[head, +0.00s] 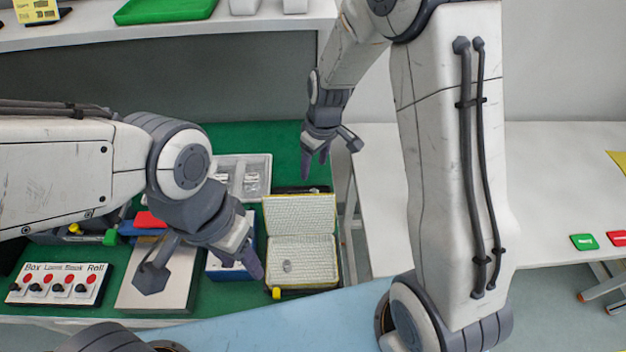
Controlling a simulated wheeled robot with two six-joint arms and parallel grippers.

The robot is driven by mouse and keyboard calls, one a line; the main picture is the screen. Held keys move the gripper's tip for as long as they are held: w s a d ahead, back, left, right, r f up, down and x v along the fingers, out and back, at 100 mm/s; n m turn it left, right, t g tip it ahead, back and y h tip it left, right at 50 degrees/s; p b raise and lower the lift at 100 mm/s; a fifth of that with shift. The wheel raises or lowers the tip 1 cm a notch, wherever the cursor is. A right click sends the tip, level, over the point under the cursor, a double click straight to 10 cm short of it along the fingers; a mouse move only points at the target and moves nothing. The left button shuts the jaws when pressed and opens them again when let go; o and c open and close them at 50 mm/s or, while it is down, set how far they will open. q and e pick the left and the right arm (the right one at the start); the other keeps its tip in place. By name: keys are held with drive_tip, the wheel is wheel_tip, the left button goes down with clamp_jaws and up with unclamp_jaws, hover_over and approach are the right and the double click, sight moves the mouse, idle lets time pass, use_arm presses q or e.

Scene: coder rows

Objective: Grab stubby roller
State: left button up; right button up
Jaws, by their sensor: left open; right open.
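An open case (301,214) with a pale lining and yellow trim lies on the green mat. One small grey piece (287,266) sits in its lower half; it may be the stubby roller, but it is too small to tell. My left gripper (203,268) is open and empty, above a flat metal plate and a blue-and-white box, left of the case. It hides part of both. My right gripper (331,150) is open and empty, hanging above the mat's back right edge, behind the case.
A panel with red buttons and black knobs (58,285) stands at the left. A clear tray (242,176) lies behind the case. A white table (560,190) at the right has free room and bears green and red tags. A shelf (170,32) runs behind.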

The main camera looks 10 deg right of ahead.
hover_over(315, 190)
wheel_tip(315, 190, down, 6)
drive_tip(key=shift+r, duration=0.2)
drive_tip(key=f, duration=0.4)
drive_tip(key=shift+s+d+f, duration=0.1)
drive_tip(key=shift+s+f, duration=0.1)
drive_tip(key=shift+w+f, duration=0.15)
drive_tip(key=shift+f, duration=0.35)
clamp_jaws()
